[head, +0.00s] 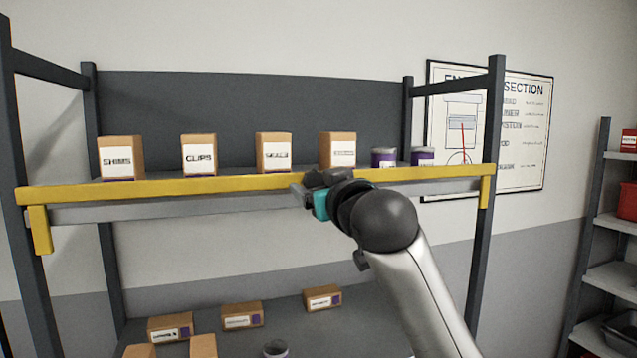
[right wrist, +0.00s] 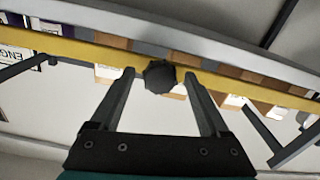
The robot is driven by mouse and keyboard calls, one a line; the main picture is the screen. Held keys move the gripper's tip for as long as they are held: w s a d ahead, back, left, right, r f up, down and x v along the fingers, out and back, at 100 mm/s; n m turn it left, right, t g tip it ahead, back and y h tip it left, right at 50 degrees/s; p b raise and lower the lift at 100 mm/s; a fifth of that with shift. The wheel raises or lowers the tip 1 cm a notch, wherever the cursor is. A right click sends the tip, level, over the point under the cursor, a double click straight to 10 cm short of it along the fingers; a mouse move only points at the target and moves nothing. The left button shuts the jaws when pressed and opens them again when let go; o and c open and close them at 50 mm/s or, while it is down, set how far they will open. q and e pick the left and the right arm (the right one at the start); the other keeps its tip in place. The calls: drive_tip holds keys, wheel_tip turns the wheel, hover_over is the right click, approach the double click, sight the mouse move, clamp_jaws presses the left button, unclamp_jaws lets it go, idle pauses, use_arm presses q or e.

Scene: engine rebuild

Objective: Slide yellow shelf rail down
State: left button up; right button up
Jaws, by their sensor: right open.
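The yellow shelf rail (head: 150,188) runs along the front edge of the upper shelf, with short yellow end pieces hanging at both ends. In the right wrist view the rail (right wrist: 90,50) crosses the picture at a slant. A dark round knob (right wrist: 160,76) shows at the rail, between my fingertips; it is hidden in the head view. My right gripper (head: 308,188) is at the rail, right of its middle. It is open, with its fingers on either side of the knob; I cannot tell whether they touch it. My left gripper is not in view.
Several cardboard boxes, including one marked CLIPS (head: 199,155), and two purple-banded cans (head: 384,158) stand on the upper shelf just behind the rail. More boxes (head: 242,316) lie on the lower shelf. Dark uprights (head: 484,225) bound the rack. Another shelf unit (head: 590,240) stands at right.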

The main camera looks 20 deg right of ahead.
drive_tip(key=shift+c, duration=0.3)
clamp_jaws()
idle(0.4)
idle(0.7)
